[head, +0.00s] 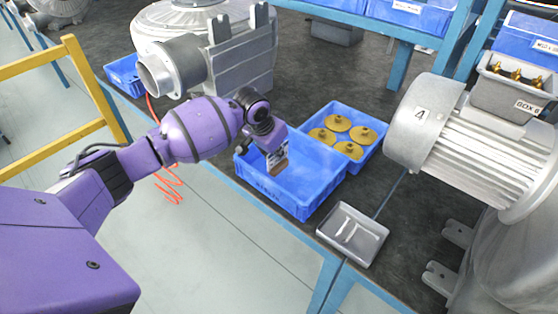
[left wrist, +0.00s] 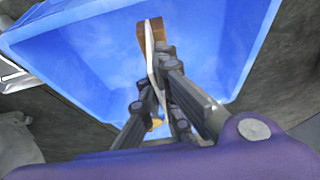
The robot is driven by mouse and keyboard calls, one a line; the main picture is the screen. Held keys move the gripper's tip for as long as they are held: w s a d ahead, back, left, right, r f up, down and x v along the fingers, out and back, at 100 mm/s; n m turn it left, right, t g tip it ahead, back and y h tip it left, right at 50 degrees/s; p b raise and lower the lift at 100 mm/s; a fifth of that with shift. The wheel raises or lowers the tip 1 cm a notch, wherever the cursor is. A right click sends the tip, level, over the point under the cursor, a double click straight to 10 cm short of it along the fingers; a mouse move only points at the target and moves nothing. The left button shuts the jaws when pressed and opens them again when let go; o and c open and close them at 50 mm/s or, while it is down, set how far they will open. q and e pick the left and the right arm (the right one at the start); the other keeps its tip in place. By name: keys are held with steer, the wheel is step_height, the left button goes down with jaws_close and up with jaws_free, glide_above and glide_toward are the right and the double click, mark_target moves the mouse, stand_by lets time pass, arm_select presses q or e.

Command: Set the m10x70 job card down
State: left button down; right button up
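My left gripper (head: 275,150) reaches in from the left and hangs over the near blue crate (head: 312,205). It is shut on a thin card, white with a brown part (head: 279,167), which I take to be the m10x70 job card; its print is too small to read. In the left wrist view the fingers (left wrist: 157,85) pinch the card (left wrist: 151,45), seen nearly edge-on, with the blue crate (left wrist: 90,60) behind it. I cannot tell whether the card touches the crate. My right gripper is not in view.
A blue crate with several brass discs (head: 350,150) adjoins behind. A grey metal tray (head: 352,235) with white pieces lies near the bench's front edge. A large grey motor (head: 450,140) stands right, a blower (head: 210,60) behind left. Dark bench top is bare beside the tray.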

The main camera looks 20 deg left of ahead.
mark_target(278, 161)
arm_select(q)
steer(key=shift+w+a+f, duration=0.3)
steer(key=shift+w+f, duration=0.5)
steer(key=shift+f, duration=0.15)
step_height(278, 161, down, 3)
steer(key=shift+w+f+b, duration=0.1)
steer(key=shift+b, duration=0.2)
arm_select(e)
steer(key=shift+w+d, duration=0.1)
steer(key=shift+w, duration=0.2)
arm_select(q)
steer(key=shift+f, duration=0.1)
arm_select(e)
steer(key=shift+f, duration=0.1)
arm_select(q)
steer(key=shift+f, duration=0.15)
steer(key=c, duration=2)
jaws_free()
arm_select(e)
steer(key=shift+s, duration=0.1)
